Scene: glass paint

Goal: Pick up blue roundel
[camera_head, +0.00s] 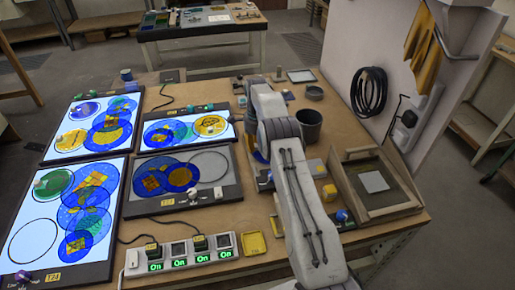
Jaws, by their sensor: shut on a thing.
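My arm rises from the bottom right and bends over the table. Its far end is hidden behind its own links, so I cannot see my gripper or what it holds. A small blue edge (259,157) shows just left of the arm's joint; I cannot tell what it belongs to. Several blue roundels lie overlapping on the panels. One blue roundel (180,177) is on the dark panel (222,191), and others lie on the lit upper-left panel (60,111), the lit lower-left panel (30,207) and the lit upper-middle panel (151,129).
A power strip (180,262) with green "On" displays lies at the front edge, with cables. Right of my arm are a yellow block (329,193) and a wooden tray (405,209). A dark pot (309,127) stands behind it. A white wall (385,50) with a coiled cable bounds the right.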

